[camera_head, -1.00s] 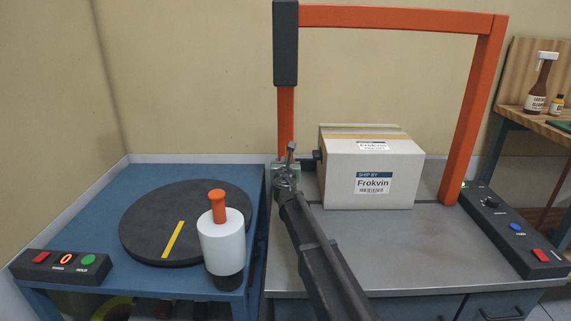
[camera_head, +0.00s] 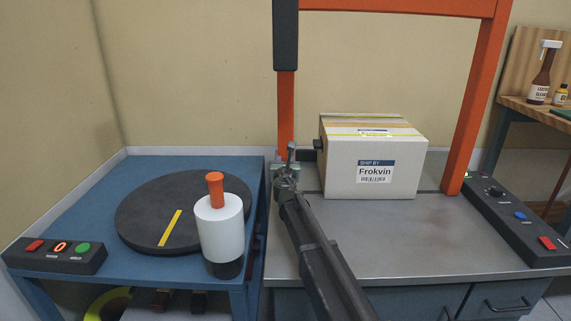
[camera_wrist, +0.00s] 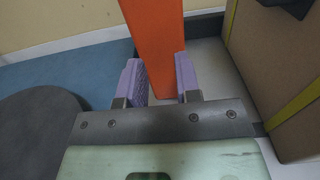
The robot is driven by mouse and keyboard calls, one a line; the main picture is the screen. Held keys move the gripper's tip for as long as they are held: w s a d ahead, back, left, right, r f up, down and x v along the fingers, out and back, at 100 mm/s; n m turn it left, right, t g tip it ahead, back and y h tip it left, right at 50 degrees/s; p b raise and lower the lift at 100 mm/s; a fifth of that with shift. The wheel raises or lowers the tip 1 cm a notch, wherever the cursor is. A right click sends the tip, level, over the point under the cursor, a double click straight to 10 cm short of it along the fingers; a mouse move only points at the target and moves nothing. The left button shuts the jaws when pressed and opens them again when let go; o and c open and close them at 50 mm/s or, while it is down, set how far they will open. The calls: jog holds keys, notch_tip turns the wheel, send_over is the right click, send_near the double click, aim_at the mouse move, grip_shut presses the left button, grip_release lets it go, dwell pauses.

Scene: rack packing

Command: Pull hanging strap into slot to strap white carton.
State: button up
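The white carton (camera_head: 373,166), labelled "Frokvin", stands under the orange strapping arch (camera_head: 478,100). Thin yellow strap lines (camera_head: 362,115) run over its top. In the wrist view, the carton's brown side (camera_wrist: 275,70) is at the right, with a yellow strap (camera_wrist: 297,108) along it. My gripper (camera_head: 286,164) is left of the carton, by the foot of the arch's left post. In the wrist view my gripper (camera_wrist: 161,80) has its two purple fingers apart, the orange post (camera_wrist: 155,35) showing between and beyond them. I see no strap between the fingers. I cannot make out a loose strap end or the slot.
A blue table (camera_head: 65,215) at the left holds a dark turntable (camera_head: 145,213), a white cylinder with an orange knob (camera_head: 219,225) and a button box (camera_head: 55,256). A control panel (camera_head: 515,222) edges the grey bench (camera_head: 400,230) at right. The bench front is clear.

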jog(key=s, duration=1)
jog(key=shift+s+d, duration=0.4)
jog(key=shift+d, duration=0.05)
